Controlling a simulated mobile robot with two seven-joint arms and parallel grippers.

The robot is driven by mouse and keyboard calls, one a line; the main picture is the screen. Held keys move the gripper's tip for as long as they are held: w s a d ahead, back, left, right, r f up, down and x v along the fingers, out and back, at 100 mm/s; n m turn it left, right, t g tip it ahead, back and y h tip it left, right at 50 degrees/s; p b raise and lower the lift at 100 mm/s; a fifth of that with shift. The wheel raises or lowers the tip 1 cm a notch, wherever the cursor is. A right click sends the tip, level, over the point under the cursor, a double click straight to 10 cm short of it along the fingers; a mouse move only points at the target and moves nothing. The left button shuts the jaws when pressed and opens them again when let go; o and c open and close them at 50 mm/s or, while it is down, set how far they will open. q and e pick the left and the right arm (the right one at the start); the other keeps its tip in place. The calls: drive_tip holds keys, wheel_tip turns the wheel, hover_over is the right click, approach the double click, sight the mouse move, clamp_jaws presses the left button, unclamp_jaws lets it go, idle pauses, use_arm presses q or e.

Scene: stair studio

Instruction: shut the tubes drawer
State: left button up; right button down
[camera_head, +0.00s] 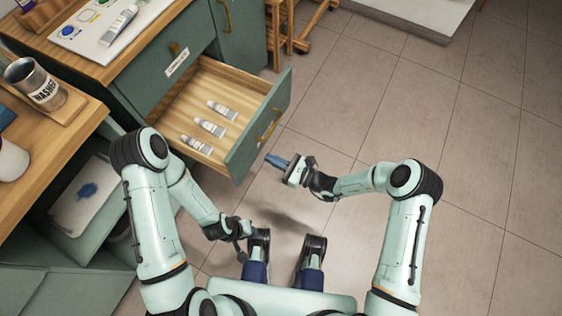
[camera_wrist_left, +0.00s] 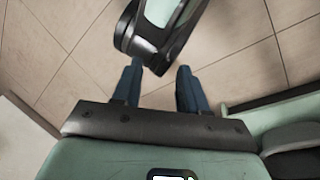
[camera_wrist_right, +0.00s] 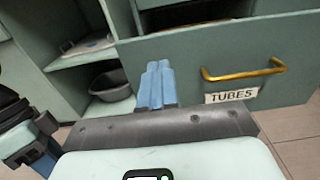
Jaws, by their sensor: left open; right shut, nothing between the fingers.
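The tubes drawer (camera_head: 245,140) stands pulled out of the green cabinet, with several pale tubes lying on its wooden floor. Its green front bears a brass handle (camera_head: 268,124). In the right wrist view the front (camera_wrist_right: 190,62) shows a TUBES label (camera_wrist_right: 231,96) under the handle (camera_wrist_right: 243,71). My right gripper (camera_head: 271,160) is shut and empty, just outside the drawer front, near its lower end in the head view; contact is not clear. My left gripper (camera_wrist_left: 158,74) is open and empty over the floor, away from the drawer; it is hard to make out in the head view.
A closed drawer (camera_head: 160,70) with a label sits above the open one. A grey bowl (camera_wrist_right: 110,85) stands on a low shelf. The tiled floor (camera_head: 430,110) at right is clear.

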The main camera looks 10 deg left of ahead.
sight(241, 145)
drive_tip(key=b+x, duration=0.1)
drive_tip(key=x, duration=0.8)
drive_tip(key=shift+f, duration=0.1)
use_arm(q)
drive_tip(key=w+f, duration=0.1)
drive_tip(key=w+a+f, duration=0.1)
drive_tip(key=shift+w+a+t, duration=0.1)
drive_tip(key=shift+w+t, duration=0.25)
drive_tip(key=shift+t, duration=0.05)
